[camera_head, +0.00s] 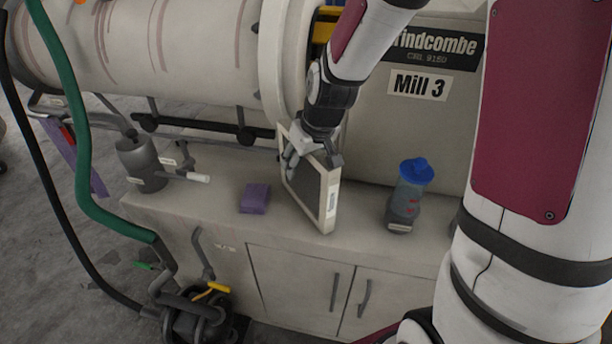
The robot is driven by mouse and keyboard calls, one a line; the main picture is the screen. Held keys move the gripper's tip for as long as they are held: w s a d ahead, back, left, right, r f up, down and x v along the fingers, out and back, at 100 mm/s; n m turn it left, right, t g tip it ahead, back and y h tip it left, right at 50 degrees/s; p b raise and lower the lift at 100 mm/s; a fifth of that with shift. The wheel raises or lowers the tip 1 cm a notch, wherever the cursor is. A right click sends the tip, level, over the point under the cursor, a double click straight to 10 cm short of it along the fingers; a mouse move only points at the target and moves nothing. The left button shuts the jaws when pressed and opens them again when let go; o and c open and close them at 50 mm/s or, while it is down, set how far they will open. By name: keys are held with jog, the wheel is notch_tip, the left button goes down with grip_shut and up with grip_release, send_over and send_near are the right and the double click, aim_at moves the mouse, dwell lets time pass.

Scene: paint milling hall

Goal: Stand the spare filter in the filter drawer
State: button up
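The spare filter (308,185), a flat panel with a pale frame and a dark grey mesh face, is upright and turned at an angle over the cabinet top. A label shows on its right edge. My gripper (313,160) is at its upper edge, with one finger in front of the mesh face and the other by the upper right corner. I cannot tell whether the fingers press on the frame, or whether the filter's lower edge touches the top. No open drawer shows; the cabinet front (290,285) has shut panels with grey handles.
On the cabinet top (225,218) are a purple block (255,198), a blue-capped bottle (410,188) and a grey can (140,165). A large pale drum (140,55) lies behind. A green hose (75,130) and a dark pump (195,315) are at left.

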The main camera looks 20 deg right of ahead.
grip_shut()
jog(key=shift+r, duration=0.1)
